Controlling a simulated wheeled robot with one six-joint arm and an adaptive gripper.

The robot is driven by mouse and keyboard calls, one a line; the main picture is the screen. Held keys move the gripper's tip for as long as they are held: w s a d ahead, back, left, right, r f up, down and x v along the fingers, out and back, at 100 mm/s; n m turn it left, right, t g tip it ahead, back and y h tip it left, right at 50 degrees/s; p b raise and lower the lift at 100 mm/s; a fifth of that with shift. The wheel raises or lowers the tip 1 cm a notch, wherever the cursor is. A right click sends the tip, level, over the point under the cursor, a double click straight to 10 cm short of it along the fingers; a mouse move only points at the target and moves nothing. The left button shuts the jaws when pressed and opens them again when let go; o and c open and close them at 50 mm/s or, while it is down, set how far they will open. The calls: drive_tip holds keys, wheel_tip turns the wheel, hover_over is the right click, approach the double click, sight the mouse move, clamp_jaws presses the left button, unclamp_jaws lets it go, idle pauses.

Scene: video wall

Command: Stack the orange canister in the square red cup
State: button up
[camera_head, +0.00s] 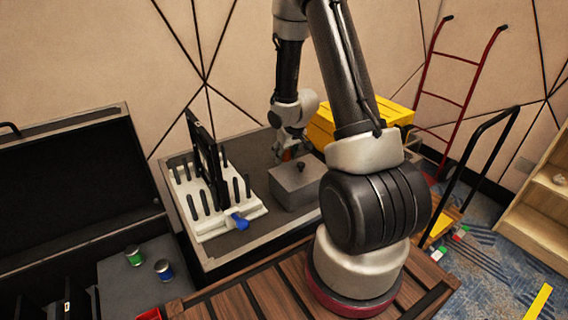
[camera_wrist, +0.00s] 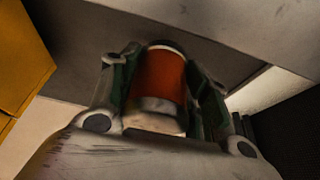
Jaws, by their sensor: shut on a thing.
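The orange canister (camera_wrist: 160,76) stands between the two fingers of my gripper (camera_wrist: 162,84) in the wrist view, with pale bands at both ends. My gripper is shut on it. In the head view my gripper (camera_head: 290,152) is above and behind a grey box, and only a sliver of orange shows between its fingers. A red object (camera_head: 150,314), perhaps the square red cup, is cut off by the bottom edge of the head view. Its shape and inside cannot be told.
The grey box (camera_head: 297,185) has a dark knob on top. A white rack (camera_head: 205,222) with upright black pegs and a blue-handled tool (camera_head: 238,221) is beside it. A yellow case (camera_head: 320,130) is behind my arm.

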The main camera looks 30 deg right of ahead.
drive_tip(key=shift+f, duration=2.05)
drive_tip(key=shift+f, duration=0.15)
drive_tip(key=o, duration=1.1)
